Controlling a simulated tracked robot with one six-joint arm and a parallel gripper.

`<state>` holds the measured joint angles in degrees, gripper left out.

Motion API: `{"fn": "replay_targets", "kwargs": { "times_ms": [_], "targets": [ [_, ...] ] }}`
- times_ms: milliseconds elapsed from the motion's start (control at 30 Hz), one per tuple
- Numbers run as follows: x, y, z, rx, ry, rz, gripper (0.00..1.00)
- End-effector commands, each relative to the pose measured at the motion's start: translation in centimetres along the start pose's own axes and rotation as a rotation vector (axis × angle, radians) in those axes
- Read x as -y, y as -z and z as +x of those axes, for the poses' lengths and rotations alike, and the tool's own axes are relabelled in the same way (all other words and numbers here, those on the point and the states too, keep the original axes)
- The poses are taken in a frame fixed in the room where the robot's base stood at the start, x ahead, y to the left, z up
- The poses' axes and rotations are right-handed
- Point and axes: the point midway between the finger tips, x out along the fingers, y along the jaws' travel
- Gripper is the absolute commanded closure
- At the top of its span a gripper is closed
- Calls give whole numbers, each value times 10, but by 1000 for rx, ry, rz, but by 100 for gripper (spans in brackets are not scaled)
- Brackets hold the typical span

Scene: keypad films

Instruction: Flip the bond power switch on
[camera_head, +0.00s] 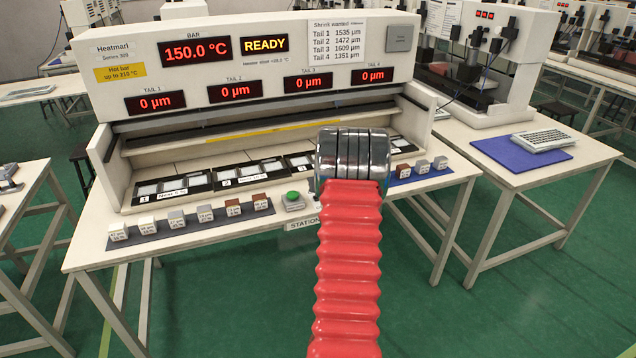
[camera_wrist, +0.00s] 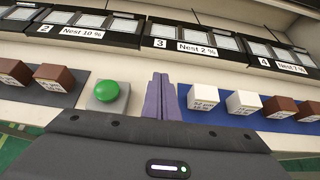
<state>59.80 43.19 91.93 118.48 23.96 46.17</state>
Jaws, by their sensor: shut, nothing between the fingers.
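My gripper (camera_wrist: 161,88) is shut and empty, its two purple-grey fingers together in the wrist view. They are in front of the machine's front edge, just right of a green round button (camera_wrist: 107,91) on a grey plate. In the head view my red sleeved arm and silver wrist hide the fingers; the green button (camera_head: 292,196) shows left of the wrist. I see no part clearly labelled as a bond power switch. A grey square panel (camera_head: 400,38) sits at the upper right of the white heat-bar machine (camera_head: 130,75); its label is unreadable. The machine's displays read 150.0 °C and READY.
Small blocks stand on a dark strip (camera_head: 190,228) at left and a blue strip (camera_wrist: 225,120) at right. Numbered nest trays (camera_wrist: 90,30) lie behind them. A neighbouring table (camera_head: 590,155) with a keyboard (camera_head: 543,140) stands at right. Green floor is clear in front.

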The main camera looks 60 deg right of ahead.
Motion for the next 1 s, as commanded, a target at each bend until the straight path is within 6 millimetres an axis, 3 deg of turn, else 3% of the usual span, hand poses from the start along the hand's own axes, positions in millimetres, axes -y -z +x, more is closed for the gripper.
{"fn": "replay_targets", "kwargs": {
  "times_ms": [467,667,1000],
  "targets": [
    [-2,1,-12,1,1,1,100],
    [-7,3,-33,0,-1,-1,100],
    [-7,-24,-71,3,-1,-2,100]
  ]
}}
